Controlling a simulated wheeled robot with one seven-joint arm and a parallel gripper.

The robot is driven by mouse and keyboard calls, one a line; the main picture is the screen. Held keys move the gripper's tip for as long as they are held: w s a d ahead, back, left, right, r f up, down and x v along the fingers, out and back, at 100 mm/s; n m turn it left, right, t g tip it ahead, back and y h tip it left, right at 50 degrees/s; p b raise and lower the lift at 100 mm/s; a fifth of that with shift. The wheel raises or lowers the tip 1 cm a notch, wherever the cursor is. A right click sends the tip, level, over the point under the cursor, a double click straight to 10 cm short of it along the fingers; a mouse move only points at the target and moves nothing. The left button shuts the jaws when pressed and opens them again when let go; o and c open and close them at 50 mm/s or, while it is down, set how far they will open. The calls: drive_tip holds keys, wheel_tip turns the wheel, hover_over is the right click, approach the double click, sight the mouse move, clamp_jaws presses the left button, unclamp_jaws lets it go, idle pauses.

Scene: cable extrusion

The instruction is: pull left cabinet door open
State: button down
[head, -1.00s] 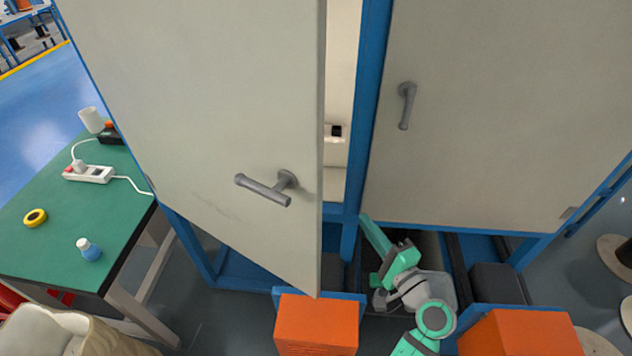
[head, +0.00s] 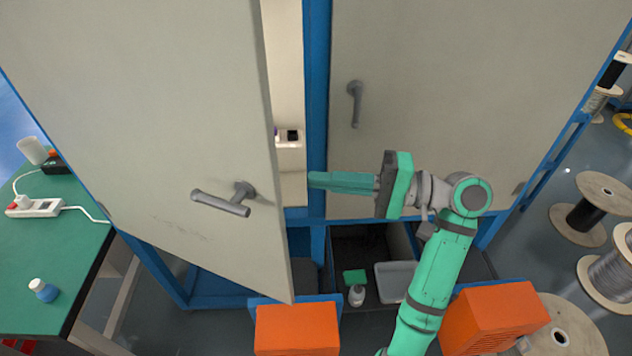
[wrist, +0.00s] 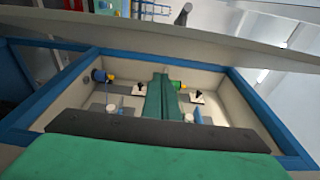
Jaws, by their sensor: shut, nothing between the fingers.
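The left cabinet door (head: 150,110) is pale grey and stands ajar, its right edge swung out from the blue frame. Its grey lever handle (head: 222,202) lies nearly level. My gripper (head: 312,181) is shut and empty. It points left in front of the blue centre post, with its tips at the gap, right of the door's free edge. I see no clear contact with the door. In the wrist view, the green fingers (wrist: 160,82) point into the cabinet's lit interior (wrist: 215,78). The pale door (wrist: 230,38) crosses the top there, beside the fingers.
The right cabinet door (head: 440,110) is closed, its handle (head: 355,103) upright. Orange boxes (head: 297,328) and (head: 490,315) stand low in front. A green table (head: 60,250) is at left. Cable spools (head: 590,205) stand on the floor at right.

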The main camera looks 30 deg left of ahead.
sight(274, 191)
drive_tip(key=s+a, duration=0.6)
drive_tip(key=a, duration=0.1)
drive_tip(key=shift+s, duration=0.3)
idle(0.3)
